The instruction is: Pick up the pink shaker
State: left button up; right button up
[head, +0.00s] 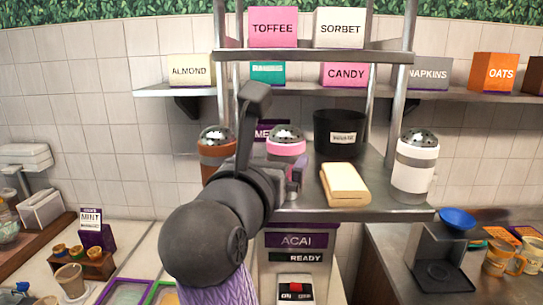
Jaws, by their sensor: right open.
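The pink shaker (286,149) stands on the metal shelf (390,208), with a domed, perforated metal lid and a pink band. Its lower part is hidden behind my right gripper (272,142). That gripper reaches up from the bottom middle and is open. One dark finger rises at the left of the shaker, and the other side of the gripper is low in front of it. I cannot tell whether either finger touches the shaker. My left gripper is not in view.
A brown shaker (216,143) stands close left of the gripper. A folded tan cloth (345,184), a black tub (339,132) and a white shaker (414,166) stand to the right. A metal post (221,80) and upper shelf (300,55) are above.

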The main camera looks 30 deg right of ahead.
aim_at(287, 144)
jog(key=p+x, duration=0.1)
jog(key=x, duration=0.1)
jog(key=p+x, duration=0.1)
jog(key=x, duration=0.1)
jog(key=r+p+x, duration=0.1)
jog(key=shift+w+d, duration=0.1)
jog(key=shift+d, duration=0.4)
jog(key=shift+w+d+f, duration=0.15)
jog(key=shift+c, duration=1.4)
jog(key=c, duration=0.9)
